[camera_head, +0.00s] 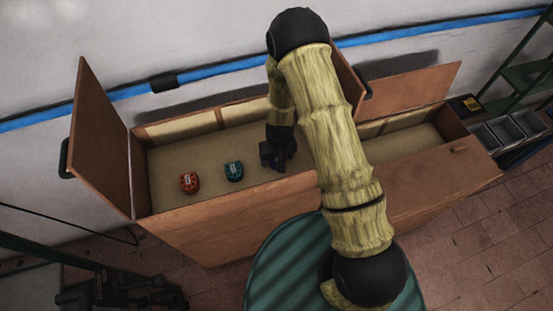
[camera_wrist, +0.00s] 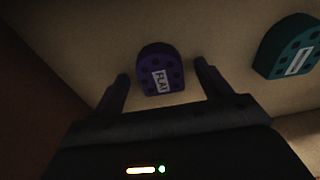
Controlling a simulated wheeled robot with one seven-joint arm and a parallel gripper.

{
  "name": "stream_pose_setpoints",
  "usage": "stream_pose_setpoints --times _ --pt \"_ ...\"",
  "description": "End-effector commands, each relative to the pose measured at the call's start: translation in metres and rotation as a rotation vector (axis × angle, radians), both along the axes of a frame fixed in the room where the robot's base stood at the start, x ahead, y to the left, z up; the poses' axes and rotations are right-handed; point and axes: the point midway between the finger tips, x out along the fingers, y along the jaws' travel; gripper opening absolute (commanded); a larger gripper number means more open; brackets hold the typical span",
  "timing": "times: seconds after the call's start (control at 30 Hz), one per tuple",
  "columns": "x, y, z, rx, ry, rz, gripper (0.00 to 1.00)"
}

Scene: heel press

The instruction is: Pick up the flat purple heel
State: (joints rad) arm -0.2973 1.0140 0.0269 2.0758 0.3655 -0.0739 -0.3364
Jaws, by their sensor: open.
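The purple heel (camera_wrist: 161,68) lies on the floor of the open wooden box in the wrist view, with a white label reading FLAT. My gripper (camera_wrist: 164,85) is open, with one finger on each side of the heel's near end; I cannot tell whether either finger touches it. In the head view my gripper (camera_head: 279,164) is low inside the box, right of the teal heel, and the purple heel is hidden or too dark to make out there.
A teal heel (camera_head: 233,171) and a red heel (camera_head: 189,182) lie to the left in the same wooden box (camera_head: 200,222). The teal heel (camera_wrist: 290,46) also shows in the wrist view. An open lid (camera_head: 98,135) stands at the left end. Grey bins (camera_head: 505,129) stand far right.

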Motion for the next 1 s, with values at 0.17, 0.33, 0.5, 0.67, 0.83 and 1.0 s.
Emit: stream_pose_setpoints --times 0.17,0.33,0.5,0.67,0.83,1.0 --pt "0.0 0.001 0.0 0.0 0.0 0.001 0.55" --pt "0.0 -0.001 0.0 0.0 0.0 -0.003 0.27" --pt "0.001 -0.003 0.0 0.0 0.0 -0.005 0.27" --pt "0.001 -0.001 0.004 0.0 -0.001 -0.002 0.27" --pt "0.001 0.0 0.019 0.0 -0.003 0.0 0.27" --pt "0.001 0.001 0.045 0.001 -0.004 0.002 0.27"
